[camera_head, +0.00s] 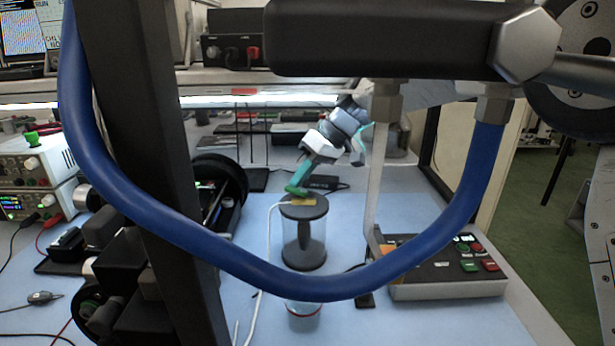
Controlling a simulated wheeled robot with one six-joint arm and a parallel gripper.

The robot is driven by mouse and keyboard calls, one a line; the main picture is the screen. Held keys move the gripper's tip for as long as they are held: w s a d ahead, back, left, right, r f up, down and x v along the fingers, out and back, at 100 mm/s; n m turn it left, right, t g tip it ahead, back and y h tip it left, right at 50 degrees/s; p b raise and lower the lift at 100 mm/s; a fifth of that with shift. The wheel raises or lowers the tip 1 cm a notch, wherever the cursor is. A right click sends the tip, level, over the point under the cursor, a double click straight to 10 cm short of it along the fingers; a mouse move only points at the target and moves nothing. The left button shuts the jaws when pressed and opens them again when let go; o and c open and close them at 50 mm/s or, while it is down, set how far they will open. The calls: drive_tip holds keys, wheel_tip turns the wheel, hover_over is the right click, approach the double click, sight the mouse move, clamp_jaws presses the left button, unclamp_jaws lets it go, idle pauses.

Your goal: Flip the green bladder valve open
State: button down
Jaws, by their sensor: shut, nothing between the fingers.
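A control box (450,277) stands on the right side of the table, with green and red switches on its sloped top. One green switch (469,266) is at its front and a smaller green one (462,247) is behind it. I cannot tell which is the bladder valve or how it is set. A clear cylinder (304,243) with a dark lid stands at the middle of the table. My gripper (296,191), with green fingers, is shut and empty, pointing down at the lid's yellow patch. I cannot tell whether it touches. It is left of the control box and apart from it.
A thick blue hose (330,287) hangs across the foreground and hides part of the table. A dark upright post (150,150) blocks the left. Instruments (35,180) and black equipment crowd the left side. The blue table is clear behind the control box.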

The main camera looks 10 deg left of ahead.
drive_tip(key=shift+s+a, duration=0.2)
drive_tip(key=shift+a, duration=0.2)
drive_tip(key=shift+s+a, duration=0.2)
idle(0.5)
drive_tip(key=shift+s+d+f, duration=0.1)
drive_tip(key=shift+s+d, duration=0.45)
drive_tip(key=shift+d, duration=0.05)
drive_tip(key=v, duration=0.8)
drive_tip(key=shift+a, duration=0.1)
